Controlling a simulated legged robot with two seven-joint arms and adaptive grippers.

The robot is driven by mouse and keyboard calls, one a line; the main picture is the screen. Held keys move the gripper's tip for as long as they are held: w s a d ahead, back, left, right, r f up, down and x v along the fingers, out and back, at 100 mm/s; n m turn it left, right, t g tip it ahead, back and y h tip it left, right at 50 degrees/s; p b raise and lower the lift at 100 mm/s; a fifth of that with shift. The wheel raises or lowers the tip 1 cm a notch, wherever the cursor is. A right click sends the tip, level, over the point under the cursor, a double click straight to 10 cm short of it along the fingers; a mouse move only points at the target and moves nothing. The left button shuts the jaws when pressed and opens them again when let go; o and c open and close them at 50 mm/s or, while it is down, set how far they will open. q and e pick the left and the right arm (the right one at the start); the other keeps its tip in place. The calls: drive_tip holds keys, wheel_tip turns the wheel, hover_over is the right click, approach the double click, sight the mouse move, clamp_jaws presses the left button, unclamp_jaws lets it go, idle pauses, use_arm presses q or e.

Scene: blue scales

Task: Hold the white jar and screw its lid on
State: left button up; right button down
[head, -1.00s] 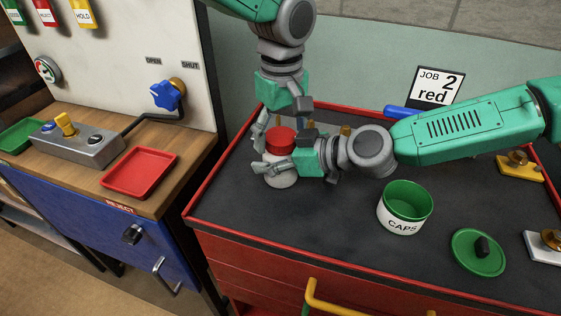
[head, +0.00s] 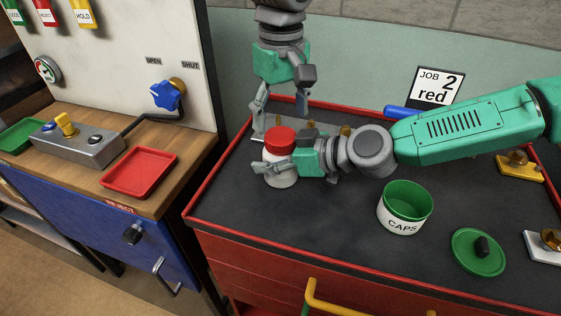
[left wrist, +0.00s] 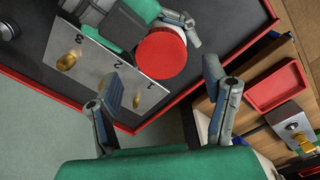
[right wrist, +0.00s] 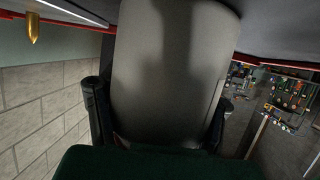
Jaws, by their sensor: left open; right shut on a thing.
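The white jar (head: 282,180) stands upright on the dark bench top near its left edge. Its red lid (head: 280,141) sits on top of it; I cannot tell how tightly. The lid also shows from above in the left wrist view (left wrist: 161,55). My right gripper (head: 281,166) is shut on the jar from the right. The jar's grey-looking wall (right wrist: 170,75) fills the middle of the right wrist view between the fingers. My left gripper (head: 280,103) is open and empty, above and behind the lid, apart from it. It also shows in the left wrist view (left wrist: 163,85).
A numbered metal plate with brass posts (left wrist: 105,70) lies beside the jar. A CAPS tub (head: 400,222) and a green lid (head: 478,252) stand to the right. A JOB 2 red card (head: 438,87) is behind. A red tray (head: 139,172) sits on the left counter.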

sight(281, 135)
use_arm(q)
wheel_tip(281, 135, up, 4)
drive_tip(key=n, duration=0.3)
drive_tip(key=shift+f, duration=0.25)
drive_tip(key=shift+f, duration=4.05)
drive_tip(key=c, duration=1.2)
drive_tip(key=m, duration=0.3)
